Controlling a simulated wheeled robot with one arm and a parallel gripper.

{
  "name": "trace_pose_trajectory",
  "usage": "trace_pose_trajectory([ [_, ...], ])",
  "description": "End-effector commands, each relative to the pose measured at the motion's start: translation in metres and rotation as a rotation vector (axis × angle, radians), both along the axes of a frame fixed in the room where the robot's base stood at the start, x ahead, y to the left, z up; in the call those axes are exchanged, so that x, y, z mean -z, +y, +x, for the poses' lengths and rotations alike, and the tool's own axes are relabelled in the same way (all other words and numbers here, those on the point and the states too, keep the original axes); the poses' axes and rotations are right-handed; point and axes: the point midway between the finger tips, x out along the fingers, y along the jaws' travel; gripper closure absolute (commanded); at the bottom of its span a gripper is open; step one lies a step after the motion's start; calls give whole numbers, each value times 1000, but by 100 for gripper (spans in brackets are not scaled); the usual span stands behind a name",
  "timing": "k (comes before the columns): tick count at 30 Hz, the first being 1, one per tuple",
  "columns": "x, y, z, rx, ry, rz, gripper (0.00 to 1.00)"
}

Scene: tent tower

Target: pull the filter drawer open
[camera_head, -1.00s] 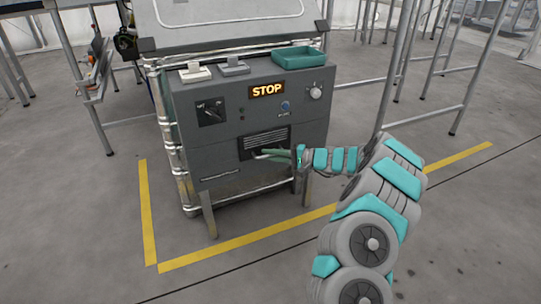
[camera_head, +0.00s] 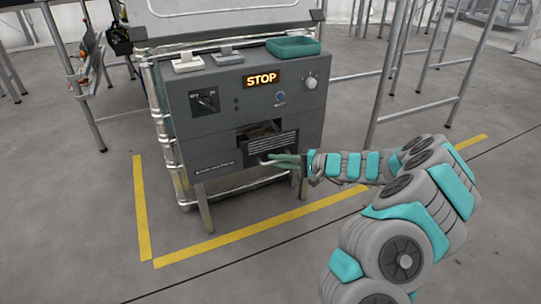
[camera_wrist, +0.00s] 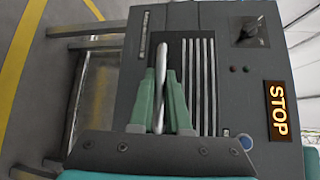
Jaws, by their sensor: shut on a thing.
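The filter drawer (camera_head: 268,147) is a dark box with light slats on its front, low on the front of the grey machine (camera_head: 185,140). It stands out from the machine, and its open top shows a brown inside. My gripper (camera_head: 270,158) is shut on the drawer's handle, a pale bar. In the wrist view the green fingers of my gripper (camera_wrist: 160,85) stand on both sides of the handle (camera_wrist: 160,95), in front of the slatted drawer front (camera_wrist: 198,70).
The machine's panel has a lit STOP sign (camera_head: 261,80), a dark switch (camera_head: 205,102), a blue button (camera_head: 280,98) and a knob (camera_head: 310,83). A teal tray (camera_head: 293,47) sits on top. Yellow floor lines (camera_head: 240,233) run around the machine. The floor in front is clear.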

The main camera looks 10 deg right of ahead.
Motion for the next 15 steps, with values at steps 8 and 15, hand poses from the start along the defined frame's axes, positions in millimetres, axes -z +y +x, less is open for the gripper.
trace_pose_trajectory([
  [8, 3, -12, -47, 4, 1, -4, 100],
  [15, 2, -13, -53, 2, -1, -5, 100],
])
